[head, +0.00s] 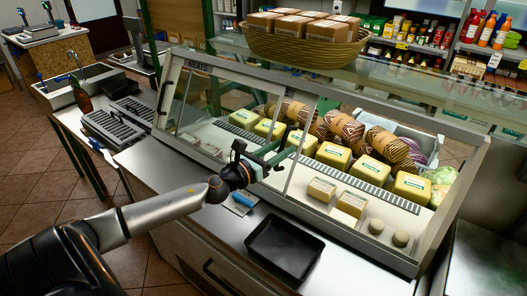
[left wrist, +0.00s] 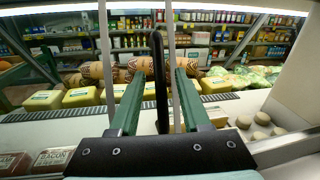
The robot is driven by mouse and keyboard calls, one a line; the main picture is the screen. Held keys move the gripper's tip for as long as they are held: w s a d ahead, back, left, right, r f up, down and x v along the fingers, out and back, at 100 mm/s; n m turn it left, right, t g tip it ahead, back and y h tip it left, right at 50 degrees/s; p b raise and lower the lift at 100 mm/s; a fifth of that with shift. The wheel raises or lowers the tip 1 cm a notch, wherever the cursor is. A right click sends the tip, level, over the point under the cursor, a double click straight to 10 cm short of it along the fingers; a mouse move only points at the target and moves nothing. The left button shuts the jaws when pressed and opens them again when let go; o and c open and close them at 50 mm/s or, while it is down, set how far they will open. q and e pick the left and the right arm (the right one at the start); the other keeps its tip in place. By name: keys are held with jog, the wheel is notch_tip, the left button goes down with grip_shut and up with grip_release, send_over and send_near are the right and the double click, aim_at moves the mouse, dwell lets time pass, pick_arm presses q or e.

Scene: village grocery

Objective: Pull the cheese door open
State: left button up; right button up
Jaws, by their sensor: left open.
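The glass-fronted display case (head: 455,215) holds yellow cheese blocks and large wrapped rolls behind its sloping panes. The black upright door handle (left wrist: 158,95) stands in front of the glass in the left wrist view, between the two green fingers of my left gripper (head: 284,144). The gripper is open around the handle, with a gap visible on each side. In the head view my gripper largely hides this handle. A thin pale frame edge runs close beside it. The door looks closed. My right gripper is out of view.
A black tray (head: 285,246) lies on the metal counter in front of the case. A blue-handled tool (head: 243,200) lies near my left wrist. Another black handle (head: 166,104) is on the MEATS pane. A basket of boxes (head: 300,42) stands on top.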

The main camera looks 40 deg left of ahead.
pick_arm(q)
jog(key=s+a+b, duration=0.1)
jog(key=s+b, duration=0.1)
jog(key=s, duration=1)
jog(key=shift+a, duration=0.15)
dwell(0.5)
